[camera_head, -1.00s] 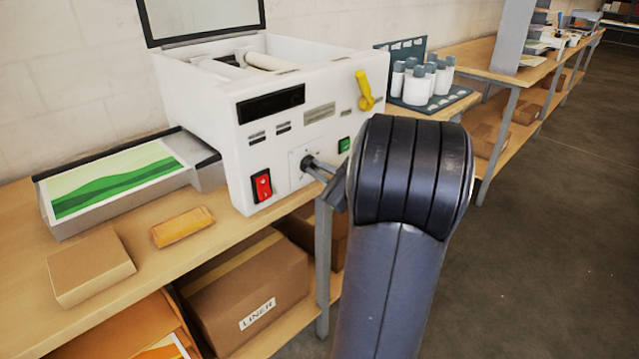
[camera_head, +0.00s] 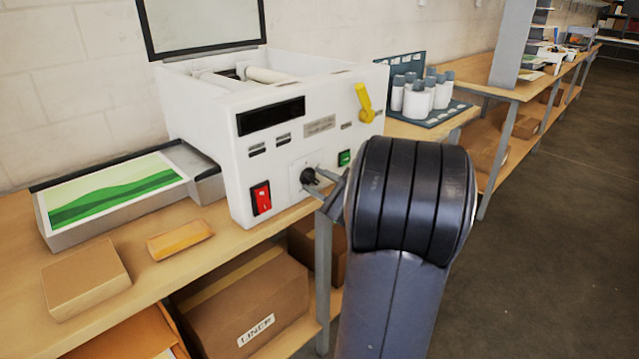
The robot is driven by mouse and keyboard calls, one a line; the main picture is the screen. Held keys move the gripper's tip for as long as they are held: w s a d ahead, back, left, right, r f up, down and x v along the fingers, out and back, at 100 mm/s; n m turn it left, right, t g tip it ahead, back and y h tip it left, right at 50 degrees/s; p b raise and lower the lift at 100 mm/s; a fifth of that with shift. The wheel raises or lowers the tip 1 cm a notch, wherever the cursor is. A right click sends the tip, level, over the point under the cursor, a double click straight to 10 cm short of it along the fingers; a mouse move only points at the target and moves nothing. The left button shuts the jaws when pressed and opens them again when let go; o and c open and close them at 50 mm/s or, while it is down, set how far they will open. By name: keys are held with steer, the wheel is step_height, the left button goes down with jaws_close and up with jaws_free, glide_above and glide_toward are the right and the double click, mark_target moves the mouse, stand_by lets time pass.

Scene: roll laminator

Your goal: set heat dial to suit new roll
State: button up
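The white laminator (camera_head: 205,120) stands on the wooden bench with its lid raised. Its black heat dial (camera_head: 308,175) sits on a pale square plate low on the front panel; its pointer and marks are too small to read. My gripper (camera_head: 314,179) is at the dial, reaching in from the right. Its two thin fingers look parted, one above and one below the dial, and I cannot tell whether they touch it. My dark wrist hides the bench edge to the right of the dial.
Beside the dial are a red rocker switch (camera_head: 261,198), a green button (camera_head: 344,158) and a yellow lever (camera_head: 363,102). A dark display (camera_head: 270,116) is above. A tray (camera_head: 120,195) with a green print is at left. White bottles (camera_head: 420,98) stand behind my wrist.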

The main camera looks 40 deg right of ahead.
steer(key=shift+s, duration=0.1)
steer(key=s, duration=1)
steer(key=shift+s+d, duration=0.3)
steer(key=shift+d, duration=0.15)
steer(key=w, duration=0.7)
steer(key=w+a, duration=0.1)
steer(key=w, duration=0.2)
steer(key=shift+w, duration=0.4)
steer(key=shift+f, duration=0.1)
